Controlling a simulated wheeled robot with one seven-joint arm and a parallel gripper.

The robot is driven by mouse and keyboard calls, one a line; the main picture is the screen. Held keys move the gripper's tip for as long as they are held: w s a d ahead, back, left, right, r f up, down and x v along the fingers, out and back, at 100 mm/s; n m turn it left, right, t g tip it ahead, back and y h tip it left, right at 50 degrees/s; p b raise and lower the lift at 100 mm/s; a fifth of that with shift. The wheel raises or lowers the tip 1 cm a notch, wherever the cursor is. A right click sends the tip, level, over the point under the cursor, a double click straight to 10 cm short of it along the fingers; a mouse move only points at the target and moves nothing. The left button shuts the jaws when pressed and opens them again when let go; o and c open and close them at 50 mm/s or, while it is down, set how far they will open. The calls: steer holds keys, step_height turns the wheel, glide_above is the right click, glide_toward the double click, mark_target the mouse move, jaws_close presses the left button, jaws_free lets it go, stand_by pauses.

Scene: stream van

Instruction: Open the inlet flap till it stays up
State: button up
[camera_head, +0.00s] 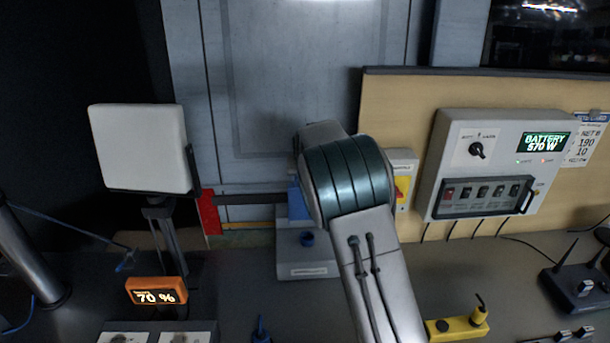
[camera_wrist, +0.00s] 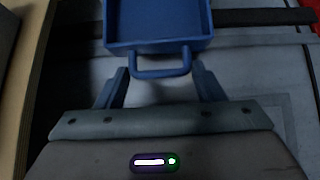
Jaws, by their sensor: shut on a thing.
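The inlet flap (camera_wrist: 158,45) is a blue, shallow, rimmed panel with a blue loop handle (camera_wrist: 160,74) at the top middle of the wrist view. In the head view, a blue part (camera_head: 296,200) shows just left of my arm, above a grey box (camera_head: 308,262) with a round blue fitting. My arm hides the gripper and most of the flap there. I cannot tell the flap's angle.
Right of my arm are a yellow-and-red switch (camera_head: 402,187) and a battery panel (camera_head: 485,165) on a tan board. A white square lamp (camera_head: 143,148) on a stand is left. An orange display (camera_head: 156,291) and yellow box (camera_head: 457,322) sit on the dark counter.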

steer(key=o, duration=1.2)
steer(key=shift+w+d+r, duration=0.3)
steer(key=shift+w+r, duration=0.05)
steer(key=shift+c, duration=0.2)
steer(key=shift+w+d+f, duration=0.15)
steer(key=shift+f, duration=0.1)
steer(key=shift+s+a, duration=0.2)
steer(key=shift+a, duration=0.15)
steer(key=b+v, duration=0.3)
steer(key=v, duration=1)
steer(key=shift+s+r, duration=0.25)
steer(key=shift+s, duration=0.05)
steer(key=shift+s+d, duration=0.1)
steer(key=shift+d, duration=0.05)
steer(key=s+d+f+g, duration=0.1)
steer(key=s+d+f, duration=0.2)
steer(key=s, duration=0.9)
steer(key=s+d+f+g, duration=0.1)
steer(key=s+d, duration=0.4)
steer(key=s, duration=0.8)
steer(key=s+d+f+g, duration=0.2)
steer(key=s+d+f, duration=0.2)
steer(key=s, duration=0.8)
steer(key=shift+s+d+f+m, duration=0.3)
steer(key=shift+s+d, duration=0.1)
